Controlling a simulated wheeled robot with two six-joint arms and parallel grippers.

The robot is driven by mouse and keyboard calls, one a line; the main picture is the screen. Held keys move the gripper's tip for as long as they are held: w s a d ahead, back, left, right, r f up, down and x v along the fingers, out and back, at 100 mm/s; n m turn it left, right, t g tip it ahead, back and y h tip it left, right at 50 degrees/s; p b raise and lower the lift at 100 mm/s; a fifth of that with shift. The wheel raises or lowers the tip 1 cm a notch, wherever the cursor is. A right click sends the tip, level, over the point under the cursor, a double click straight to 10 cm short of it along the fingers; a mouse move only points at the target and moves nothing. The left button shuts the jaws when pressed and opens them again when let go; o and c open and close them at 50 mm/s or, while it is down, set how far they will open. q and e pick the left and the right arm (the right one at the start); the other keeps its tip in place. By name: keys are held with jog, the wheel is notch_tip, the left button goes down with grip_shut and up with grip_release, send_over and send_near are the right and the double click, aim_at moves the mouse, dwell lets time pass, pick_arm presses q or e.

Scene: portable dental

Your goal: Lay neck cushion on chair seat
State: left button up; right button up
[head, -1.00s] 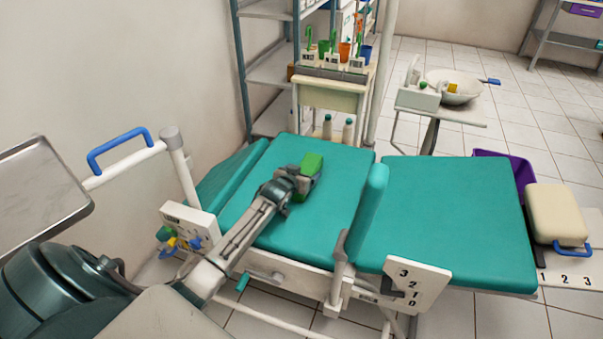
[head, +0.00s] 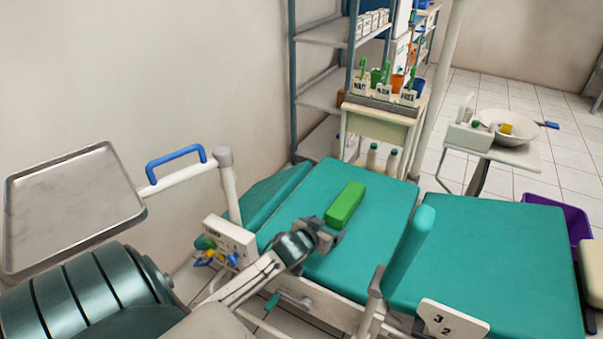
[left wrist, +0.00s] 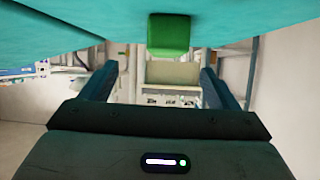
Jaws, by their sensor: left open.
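The neck cushion, a green block (head: 346,203), lies on the teal chair seat (head: 385,195), in the middle panel of the chair. In the left wrist view the cushion (left wrist: 169,34) shows at the top, beyond the fingers, against the teal surface. My left gripper (head: 326,237) is open and empty, just in front of the cushion's near end. The gap between its fingers (left wrist: 155,82) holds nothing. My right gripper is not in view.
A teal upright pad (head: 410,245) stands to the right of the gripper, before another teal panel (head: 490,260). A metal tray (head: 70,205) and a blue handle (head: 175,160) are at left. A small cart (head: 378,125) with cups stands behind the chair.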

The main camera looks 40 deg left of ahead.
pick_arm(q)
jog(key=s+d+m+g, duration=0.1)
jog(key=s+d+g, duration=0.2)
jog(key=s, duration=0.7)
jog(key=s+d+f+m+g+h, duration=0.1)
jog(key=s+d+g, duration=0.2)
jog(key=s, duration=0.7)
jog(key=s+d+f+g, duration=0.1)
jog(key=s+d+g, duration=0.1)
jog(key=s+d, duration=0.4)
jog(key=s, duration=0.3)
jog(key=shift+s+d+m+g, duration=0.3)
jog(key=shift+s+m+g, duration=0.1)
